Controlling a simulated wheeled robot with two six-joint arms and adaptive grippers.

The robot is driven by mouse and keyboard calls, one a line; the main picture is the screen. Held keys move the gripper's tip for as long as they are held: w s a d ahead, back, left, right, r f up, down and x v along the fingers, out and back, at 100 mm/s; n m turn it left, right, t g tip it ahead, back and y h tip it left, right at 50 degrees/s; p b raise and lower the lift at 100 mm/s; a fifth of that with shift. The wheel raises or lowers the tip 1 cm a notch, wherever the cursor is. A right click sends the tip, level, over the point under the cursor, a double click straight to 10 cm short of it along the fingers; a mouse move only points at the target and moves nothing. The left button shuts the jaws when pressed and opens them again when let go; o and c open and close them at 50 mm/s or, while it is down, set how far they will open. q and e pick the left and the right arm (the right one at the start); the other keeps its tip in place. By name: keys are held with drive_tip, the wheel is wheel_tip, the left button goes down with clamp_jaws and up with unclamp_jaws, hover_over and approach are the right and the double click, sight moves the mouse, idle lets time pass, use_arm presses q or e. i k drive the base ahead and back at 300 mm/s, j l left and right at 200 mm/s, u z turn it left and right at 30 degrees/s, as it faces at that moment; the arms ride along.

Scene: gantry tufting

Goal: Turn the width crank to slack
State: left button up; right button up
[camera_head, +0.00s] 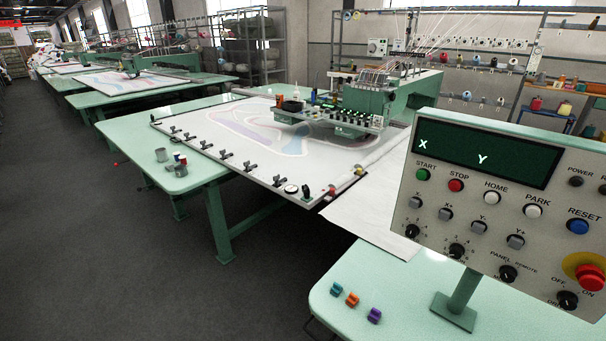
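No part labelled as the width crank can be made out. A thin rod with a red knob (117,163) sticks out from the left side of the near green table, and I cannot tell if it is the crank. A round white dial (291,188) and a small black knob (306,191) sit at the near corner of the white tufting frame (255,172). Stretched cloth with a coloured pattern (262,130) fills the frame. Neither of my grippers is in view.
A control panel (468,190) on a green post stands at right on a green table (400,297) with several small coloured clips. The green tufting head (368,98) is over the cloth. Dark floor (120,270) is clear at left.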

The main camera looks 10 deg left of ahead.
sight(306, 191)
drive_tip(key=i+j, duration=0.25)
drive_tip(key=j, duration=0.15)
drive_tip(key=i+j+z, duration=0.15)
drive_tip(key=i+j, duration=0.15)
drive_tip(key=j, duration=0.15)
drive_tip(key=i+j, duration=0.2)
drive_tip(key=j, duration=0.2)
drive_tip(key=i+j+z, duration=0.1)
drive_tip(key=i+j, duration=0.15)
drive_tip(key=j, duration=0.2)
drive_tip(key=i+j, duration=0.25)
drive_tip(key=j, duration=0.2)
drive_tip(key=i+j+z, duration=0.15)
drive_tip(key=j, duration=0.35)
drive_tip(key=i+j, duration=0.25)
drive_tip(key=j, duration=0.2)
drive_tip(key=i+j+z, duration=0.1)
drive_tip(key=j, duration=0.4)
drive_tip(key=i, duration=0.1)
